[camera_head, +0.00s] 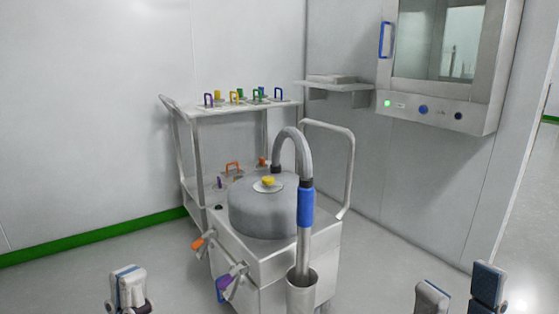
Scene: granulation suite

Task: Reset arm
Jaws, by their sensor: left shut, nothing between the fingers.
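My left gripper (128,288) shows at the bottom left edge of the head view. Its fingers are together, with nothing between them. My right gripper (459,290) shows at the bottom right edge. Its two fingers stand well apart, and no object is seen between them. Both grippers are in front of the steel cart and apart from it. Only the ends of the grippers are in view; the rest of both arms is cut off below the picture.
The steel cart (265,262) carries a round grey vessel lid (265,215) and a curved hose with a blue grip (305,207). Behind it, a trolley shelf (230,108) holds several coloured handles. A wall cabinet (440,105) hangs at the right. Floor is clear at left.

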